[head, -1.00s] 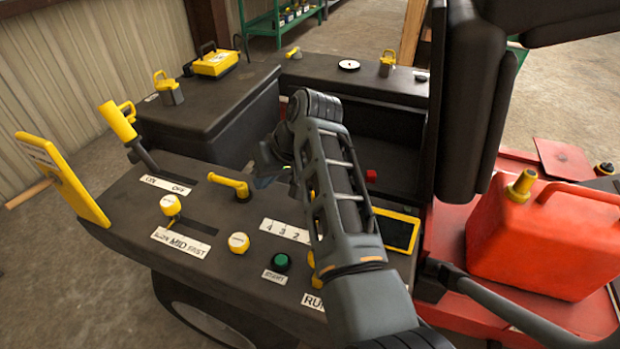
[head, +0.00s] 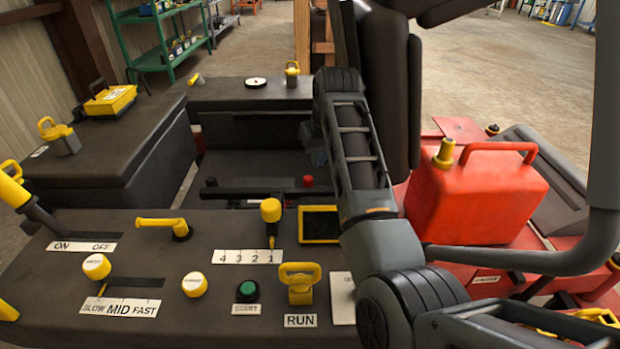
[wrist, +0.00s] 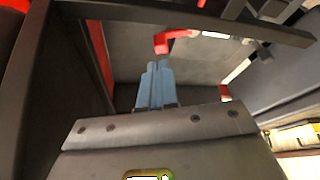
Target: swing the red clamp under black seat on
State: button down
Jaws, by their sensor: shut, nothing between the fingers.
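The black seat (head: 385,85) stands upright behind the console in the head view, partly behind my arm. In the wrist view a red lever-like part (wrist: 175,39), which looks like the red clamp, lies just beyond my fingertips with a pale piece on its right. I cannot tell if they touch. My gripper (wrist: 158,64) has its blue fingers closed together with nothing between them. The clamp cannot be made out there.
The console carries a yellow lever (head: 160,224), a green start button (head: 247,290) and a yellow RUN key (head: 300,280). A red knob (head: 308,181) is near my gripper. A red fuel can (head: 470,195) stands right of my arm. A dark bar (wrist: 210,15) crosses the wrist view's top.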

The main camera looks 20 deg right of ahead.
aim_at(312, 178)
jog(key=b+x, duration=0.3)
jog(key=x, duration=0.7)
jog(key=shift+d+r+p, duration=0.1)
jog(key=shift+p, duration=0.2)
